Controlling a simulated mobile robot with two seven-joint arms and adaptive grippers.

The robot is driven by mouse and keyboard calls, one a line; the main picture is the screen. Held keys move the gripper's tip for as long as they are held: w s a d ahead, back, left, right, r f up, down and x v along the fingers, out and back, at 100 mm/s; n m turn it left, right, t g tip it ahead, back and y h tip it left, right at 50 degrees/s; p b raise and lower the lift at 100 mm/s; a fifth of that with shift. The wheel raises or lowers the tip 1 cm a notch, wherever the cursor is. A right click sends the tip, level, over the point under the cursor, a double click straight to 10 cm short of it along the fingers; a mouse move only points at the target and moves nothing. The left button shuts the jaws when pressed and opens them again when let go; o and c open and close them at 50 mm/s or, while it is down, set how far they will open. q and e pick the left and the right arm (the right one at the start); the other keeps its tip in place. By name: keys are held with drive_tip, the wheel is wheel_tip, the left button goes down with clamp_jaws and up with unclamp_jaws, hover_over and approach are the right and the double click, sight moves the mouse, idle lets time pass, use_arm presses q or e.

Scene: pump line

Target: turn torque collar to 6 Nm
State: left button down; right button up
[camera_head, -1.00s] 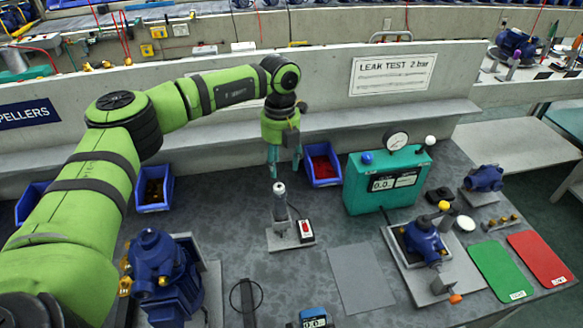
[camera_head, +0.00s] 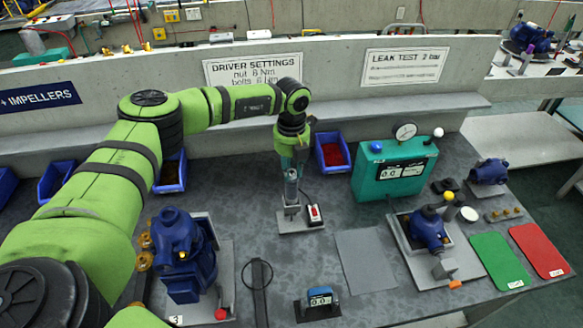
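The driver (camera_head: 291,192), a grey upright tool, stands in its small grey stand on the bench in the head view. Its torque collar cannot be made out separately at this size. My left gripper (camera_head: 293,164) points down over the driver's top end, with its fingers at or just above it. I cannot tell whether the fingers touch the tool or are closed on it. My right gripper is not in view.
A red switch (camera_head: 314,213) sits beside the driver's stand. A blue bin of red parts (camera_head: 332,151) and a teal leak tester (camera_head: 395,172) stand to the right. A blue pump (camera_head: 178,250) stands front left. A grey mat (camera_head: 364,262) lies clear.

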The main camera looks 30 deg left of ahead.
use_arm(q)
drive_tip(key=shift+f+m+b, duration=0.1)
drive_tip(key=shift+m+b, duration=0.4)
drive_tip(key=shift+m, duration=0.2)
drive_tip(key=shift+m+b, duration=0.5)
drive_tip(key=shift+m, duration=0.3)
drive_tip(key=m+b, duration=0.3)
drive_tip(key=m, duration=0.2)
drive_tip(key=shift+a, duration=0.1)
drive_tip(key=shift+m+b, duration=0.65)
drive_tip(key=shift+m, duration=1.15)
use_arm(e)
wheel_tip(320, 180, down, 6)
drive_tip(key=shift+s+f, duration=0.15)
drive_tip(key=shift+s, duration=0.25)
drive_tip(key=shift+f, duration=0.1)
use_arm(q)
drive_tip(key=c, duration=1)
unclamp_jaws()
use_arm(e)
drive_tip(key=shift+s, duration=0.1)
